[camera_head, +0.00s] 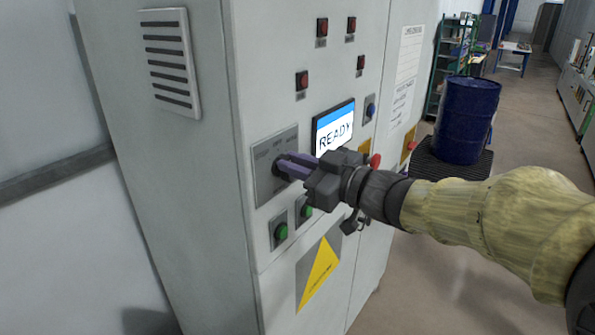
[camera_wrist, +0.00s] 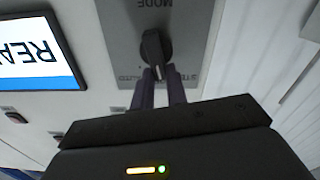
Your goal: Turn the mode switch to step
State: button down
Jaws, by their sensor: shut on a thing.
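The mode switch is a black rotary knob (camera_wrist: 153,50) on a grey plate marked MODE (camera_wrist: 196,30), seen upside down in the wrist view. In the head view the plate (camera_head: 264,178) sits on the front of a light grey cabinet, left of the screen. My gripper (camera_head: 282,165) reaches the plate from the right, and its purple fingers hide most of the knob there. In the wrist view my gripper's fingers (camera_wrist: 157,88) are shut on the end of the knob. The plate's small position labels are partly covered and hard to read.
A screen (camera_head: 334,130) reading READY is right of the plate. Green buttons (camera_head: 281,232) lie below it, red lamps (camera_head: 302,81) above. A red knob (camera_head: 375,160) sits close behind my gripper. A blue barrel (camera_head: 466,118) stands behind on the right.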

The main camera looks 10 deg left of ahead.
jog(key=shift+s+a+f+n+b, duration=0.1)
jog(key=shift+s+n+b, duration=0.05)
jog(key=shift+n+b, duration=0.9)
jog(key=shift+s+a+f+n+b, duration=0.1)
jog(key=shift+s+f+n+b, duration=0.1)
jog(key=shift+n+b, duration=0.9)
jog(key=shift+s+f+n+b, duration=0.1)
jog(key=shift+s+n+b, duration=0.05)
jog(key=shift+n+b, duration=0.9)
jog(key=shift+r, duration=0.1)
jog(key=c, duration=1.4)
grip_release()
jog(key=b+v, duration=0.4)
jog(key=v, duration=1.3)
jog(key=shift+d, duration=0.2)
